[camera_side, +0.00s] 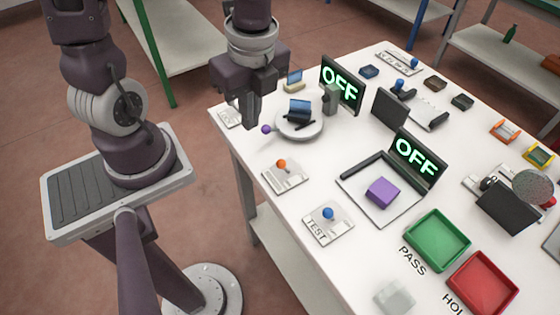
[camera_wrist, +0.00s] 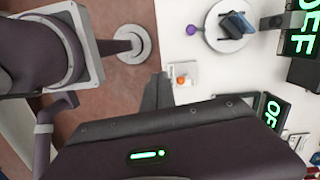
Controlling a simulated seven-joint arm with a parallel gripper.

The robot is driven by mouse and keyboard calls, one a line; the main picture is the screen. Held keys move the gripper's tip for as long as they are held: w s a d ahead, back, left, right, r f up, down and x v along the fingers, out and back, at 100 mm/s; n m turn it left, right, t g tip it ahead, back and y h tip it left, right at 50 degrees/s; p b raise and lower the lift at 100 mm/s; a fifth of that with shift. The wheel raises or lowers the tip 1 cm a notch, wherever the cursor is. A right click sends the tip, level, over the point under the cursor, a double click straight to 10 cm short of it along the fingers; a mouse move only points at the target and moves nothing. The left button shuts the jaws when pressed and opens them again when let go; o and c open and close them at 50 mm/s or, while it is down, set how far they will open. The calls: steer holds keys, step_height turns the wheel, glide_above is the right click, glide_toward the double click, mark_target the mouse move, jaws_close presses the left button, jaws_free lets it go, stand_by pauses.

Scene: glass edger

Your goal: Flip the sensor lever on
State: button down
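A lever with an orange ball knob (camera_side: 281,164) stands on a small white plate (camera_side: 290,181) at the table's near left edge. The plate's print is too small to read. In the wrist view the orange knob (camera_wrist: 181,79) is just right of my fingertips. Another lever with a blue knob (camera_side: 328,213) stands on a plate marked TEST. Two displays, the rear one (camera_side: 341,85) and the front one (camera_side: 416,158), both read OFF. I cannot tell which lever belongs to which display. My gripper (camera_side: 251,122) appears shut and empty, above the table's left edge, apart from the levers.
A round turntable (camera_side: 299,133) with a dark blue item and a purple ball handle (camera_side: 266,129) stands beside my gripper. A purple block (camera_side: 382,193) sits in the front display's frame. A green tray (camera_side: 437,240) and a red tray (camera_side: 483,284) lie at the front right.

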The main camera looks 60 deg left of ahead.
mark_target(284, 167)
steer(key=w+d+f+m+h, duration=0.1)
steer(key=d+m+h, duration=0.3)
steer(key=m, duration=0.4)
steer(key=shift+w+d+g+h, duration=0.3)
steer(key=shift+w+d+g, duration=0.1)
steer(key=shift+d, duration=0.45)
steer(key=x, duration=1)
steer(key=shift+s, duration=0.2)
steer(key=shift+w+a, duration=0.75)
steer(key=shift+a, duration=0.25)
steer(key=shift+w+a+r, duration=0.1)
steer(key=shift+w+a, duration=0.4)
steer(key=shift+a, duration=0.2)
